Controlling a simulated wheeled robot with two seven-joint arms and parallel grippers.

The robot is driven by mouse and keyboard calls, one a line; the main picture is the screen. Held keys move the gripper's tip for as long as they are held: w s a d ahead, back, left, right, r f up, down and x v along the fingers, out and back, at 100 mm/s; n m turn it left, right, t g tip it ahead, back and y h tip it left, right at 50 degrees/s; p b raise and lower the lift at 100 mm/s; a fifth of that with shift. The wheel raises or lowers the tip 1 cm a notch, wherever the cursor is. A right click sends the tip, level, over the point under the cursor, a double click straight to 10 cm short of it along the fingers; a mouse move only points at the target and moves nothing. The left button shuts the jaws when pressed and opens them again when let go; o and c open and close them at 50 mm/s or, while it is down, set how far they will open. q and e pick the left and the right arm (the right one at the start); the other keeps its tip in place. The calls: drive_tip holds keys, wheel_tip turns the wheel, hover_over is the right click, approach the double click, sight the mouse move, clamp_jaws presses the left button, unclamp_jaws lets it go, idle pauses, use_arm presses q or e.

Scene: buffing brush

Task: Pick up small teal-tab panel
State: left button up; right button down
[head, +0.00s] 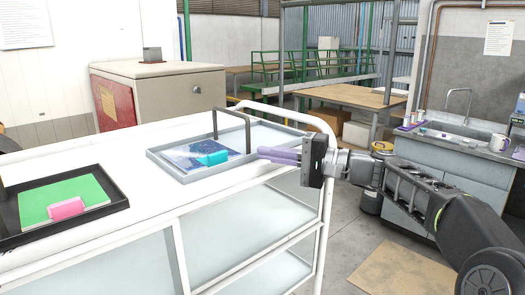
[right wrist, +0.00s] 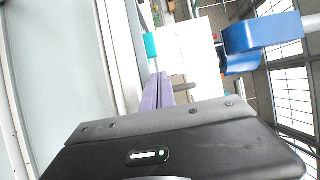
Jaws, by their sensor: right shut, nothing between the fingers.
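A small blue panel (head: 197,156) with a teal tab (head: 213,158) lies in a grey tray (head: 180,178) on the white cart. The teal tab also shows in the right wrist view (right wrist: 151,46), just beyond the fingertips. My right gripper (head: 264,153) has lilac fingers. They are shut and empty, pointing left toward the teal tab from the tray's right side, with a gap between them. The fingers also show in the right wrist view (right wrist: 158,92). My left gripper is not in view.
A black tray (head: 115,197) holds a green panel (head: 84,190) with a pink tab (head: 66,208) at the cart's left. A dark grey upright frame (head: 248,130) rises at the grey tray's back right. The cart's white rail (head: 328,190) runs below my right gripper.

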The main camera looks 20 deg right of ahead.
sight(215, 156)
drive_tip(key=p+x, duration=0.3)
drive_tip(key=x, duration=0.5)
drive_tip(key=shift+w+a, duration=0.2)
drive_tip(key=shift+a, duration=0.05)
drive_tip(key=shift+s+a+f+b, duration=0.1)
drive_tip(key=shift+s+f+b, duration=0.15)
drive_tip(key=shift+b, duration=0.4)
drive_tip(key=s+b, duration=0.1)
drive_tip(key=s+a+b, duration=0.1)
drive_tip(key=b, duration=0.1)
drive_tip(key=s+b, duration=0.2)
drive_tip(key=shift+a, duration=0.35)
drive_tip(key=shift+s+a+r, duration=0.1)
drive_tip(key=shift+s, duration=0.15)
drive_tip(key=shift+r, duration=0.15)
